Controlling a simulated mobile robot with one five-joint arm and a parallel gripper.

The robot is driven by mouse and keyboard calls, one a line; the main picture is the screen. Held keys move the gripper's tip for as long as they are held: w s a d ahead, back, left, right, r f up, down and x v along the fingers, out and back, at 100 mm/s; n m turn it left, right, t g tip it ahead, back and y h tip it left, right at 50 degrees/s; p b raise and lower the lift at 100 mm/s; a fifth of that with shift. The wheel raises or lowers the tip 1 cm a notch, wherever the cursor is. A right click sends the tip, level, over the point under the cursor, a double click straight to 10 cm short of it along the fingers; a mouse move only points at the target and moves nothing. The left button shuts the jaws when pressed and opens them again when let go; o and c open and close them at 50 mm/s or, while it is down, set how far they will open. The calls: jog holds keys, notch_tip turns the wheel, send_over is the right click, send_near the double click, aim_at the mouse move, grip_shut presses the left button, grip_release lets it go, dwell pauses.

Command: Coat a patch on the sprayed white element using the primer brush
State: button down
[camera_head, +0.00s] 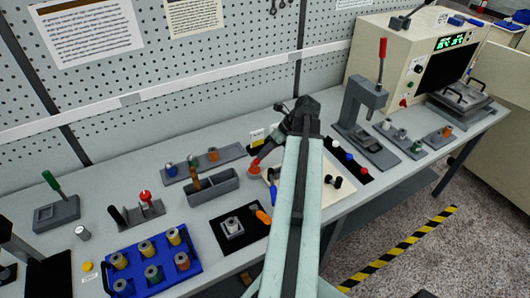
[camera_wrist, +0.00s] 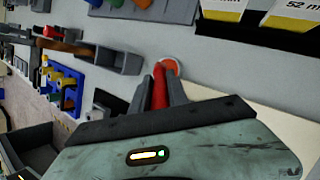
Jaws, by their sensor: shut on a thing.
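My gripper (camera_head: 268,152) reaches over the middle of the bench. In the wrist view my gripper (camera_wrist: 162,84) is shut on a red handle (camera_wrist: 159,91), which I take to be the primer brush. The handle's far end is at a small round dish with an orange-red inside (camera_wrist: 170,64). The dish hides the brush tip, so I cannot tell whether it touches. A pale-topped piece (camera_head: 232,225) sits in a grey square fixture on a black mat, left of my gripper. I cannot tell for sure whether it is the sprayed white element.
A grey open box (camera_head: 212,190) with a brown-handled tool stands left of my gripper. A blue tray (camera_head: 190,268) holds several spindles at the front left. A grey press (camera_head: 362,105) with a red lever stands to the right.

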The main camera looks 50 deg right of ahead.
jog(key=shift+r+p, duration=2.3)
jog(key=shift+r, duration=0.35)
jog(key=shift+f, duration=0.1)
